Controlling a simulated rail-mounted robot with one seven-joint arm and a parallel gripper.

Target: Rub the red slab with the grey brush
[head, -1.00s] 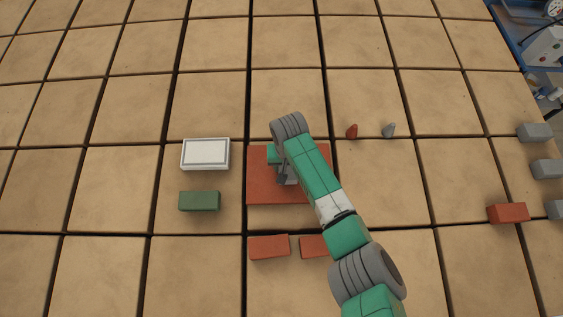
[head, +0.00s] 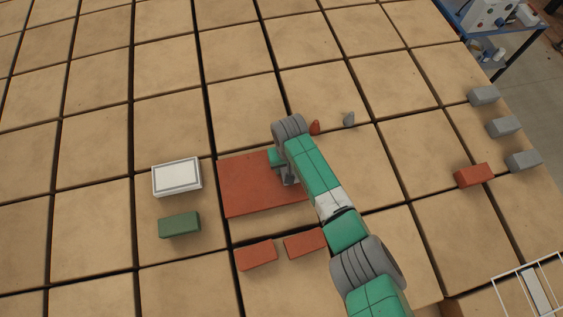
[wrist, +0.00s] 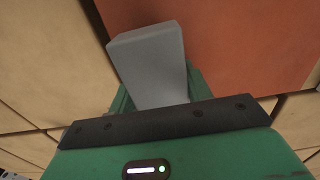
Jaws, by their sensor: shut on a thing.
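The red slab (head: 245,190) lies flat on the tiled surface, left of my arm in the head view. It also fills the upper right of the wrist view (wrist: 255,40). My gripper (head: 287,178) is over the slab's right part and points down. It is shut on a plain grey block-like thing, which I take as the grey brush (wrist: 150,65). In the wrist view the brush overlaps the slab's edge. Its underside is hidden, so I cannot tell whether it touches the slab. My arm hides part of the slab's right side.
A white block (head: 177,177) and a green brick (head: 180,224) lie left of the slab. Two red bricks (head: 257,255) lie in front. Small reddish (head: 315,127) and grey pieces (head: 348,119) lie behind my arm. A red brick (head: 474,175) and grey bricks (head: 503,126) stand far right.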

